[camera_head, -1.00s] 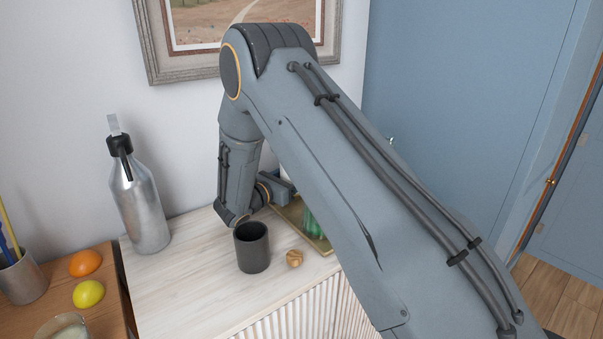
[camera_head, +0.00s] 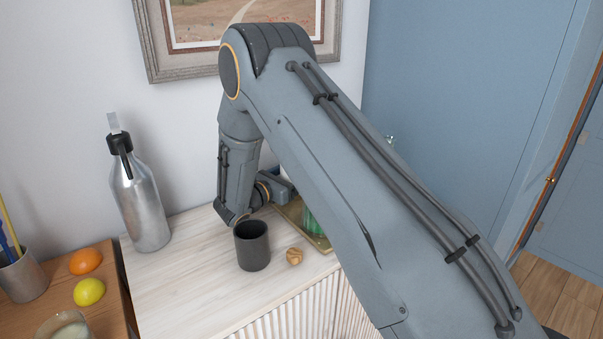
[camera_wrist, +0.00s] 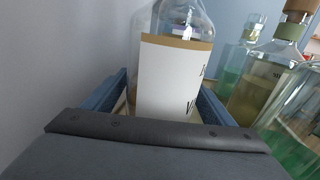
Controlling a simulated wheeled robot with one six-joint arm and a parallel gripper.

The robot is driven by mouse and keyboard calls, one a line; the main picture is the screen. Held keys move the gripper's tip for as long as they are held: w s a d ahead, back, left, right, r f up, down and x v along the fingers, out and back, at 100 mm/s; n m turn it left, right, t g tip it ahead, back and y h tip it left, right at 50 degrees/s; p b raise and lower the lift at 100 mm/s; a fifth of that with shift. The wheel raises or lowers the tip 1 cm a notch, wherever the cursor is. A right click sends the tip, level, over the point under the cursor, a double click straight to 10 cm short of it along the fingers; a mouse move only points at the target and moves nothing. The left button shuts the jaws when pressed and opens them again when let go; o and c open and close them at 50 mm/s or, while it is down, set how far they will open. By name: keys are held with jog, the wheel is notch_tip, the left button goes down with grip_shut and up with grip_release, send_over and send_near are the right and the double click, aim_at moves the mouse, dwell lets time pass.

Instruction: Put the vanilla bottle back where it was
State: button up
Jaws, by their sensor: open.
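The vanilla bottle (camera_wrist: 168,80) is clear glass with a white label edged in tan; part of a "V" shows on it. In the wrist view it stands between the two blue fingers of my gripper (camera_wrist: 163,92), which are open on either side of it. I cannot tell whether either finger touches the glass. The bottle's top is cut off by the frame and its base is hidden by my gripper. In the head view my arm hides most of the gripper and the bottle.
A gold-coloured tray (camera_head: 321,243) holds a green bottle (camera_head: 312,222). Other labelled bottles (camera_wrist: 258,85) stand close on the right in the wrist view. A dark cup (camera_head: 252,247), a walnut (camera_head: 294,256) and a metal bottle (camera_head: 141,205) stand on the pale cabinet top. A wall is close on the left.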

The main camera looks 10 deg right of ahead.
jog(key=b+v, duration=0.2)
jog(key=v, duration=1)
